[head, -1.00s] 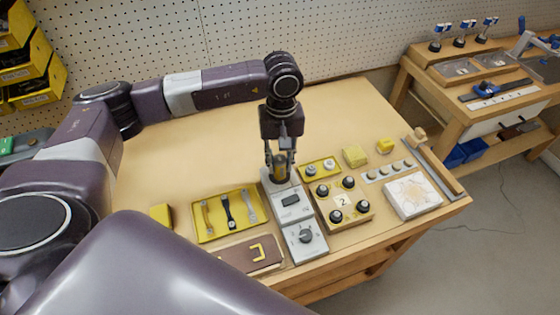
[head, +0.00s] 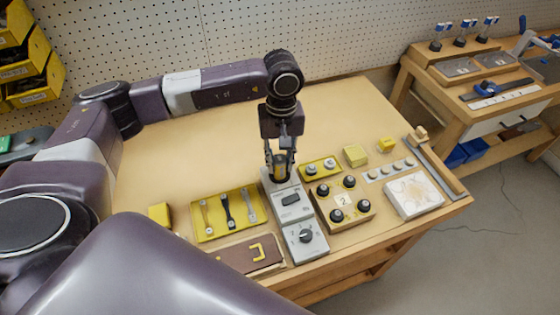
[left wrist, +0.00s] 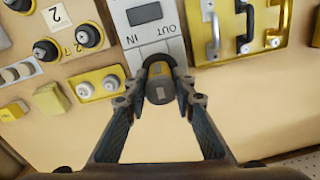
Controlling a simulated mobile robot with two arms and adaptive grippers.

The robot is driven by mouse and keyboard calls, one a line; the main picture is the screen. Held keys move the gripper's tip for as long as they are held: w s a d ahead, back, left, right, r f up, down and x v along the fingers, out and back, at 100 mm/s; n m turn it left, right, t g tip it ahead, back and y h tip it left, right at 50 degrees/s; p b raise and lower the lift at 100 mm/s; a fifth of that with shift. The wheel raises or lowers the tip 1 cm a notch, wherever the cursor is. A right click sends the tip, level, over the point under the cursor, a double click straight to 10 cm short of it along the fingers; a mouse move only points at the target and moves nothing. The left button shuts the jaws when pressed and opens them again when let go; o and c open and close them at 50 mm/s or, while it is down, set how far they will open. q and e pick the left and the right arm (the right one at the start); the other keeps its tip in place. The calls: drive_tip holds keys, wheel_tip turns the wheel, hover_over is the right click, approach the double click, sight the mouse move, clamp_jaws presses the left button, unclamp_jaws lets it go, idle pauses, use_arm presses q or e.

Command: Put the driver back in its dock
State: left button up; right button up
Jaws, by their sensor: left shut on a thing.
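The driver (head: 280,168) is a dark and yellow cylinder with a grey end. My left gripper (head: 280,157) points down and is shut on it. In the left wrist view, the driver (left wrist: 158,84) sits between the two fingertips of the left gripper (left wrist: 159,92). The dock appears to be the grey unit (head: 290,200) with a dark window, just in front of the gripper. The left wrist view shows this unit (left wrist: 153,43) marked IN and OUT, with the driver at its edge. The driver's lower end is hidden, so I cannot tell how deep it sits. My right gripper is out of view.
A yellow tray with handles (head: 242,230) lies left of the unit. A dial box (head: 305,242) is in front. A knob box (head: 358,215) and a small yellow knob plate (head: 319,168) are close on the right. The bench behind the gripper is clear.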

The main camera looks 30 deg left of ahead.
use_arm(q)
drive_tip(key=o, duration=1.4)
drive_tip(key=shift+r+p, duration=1.45)
drive_tip(key=shift+r, duration=2.05)
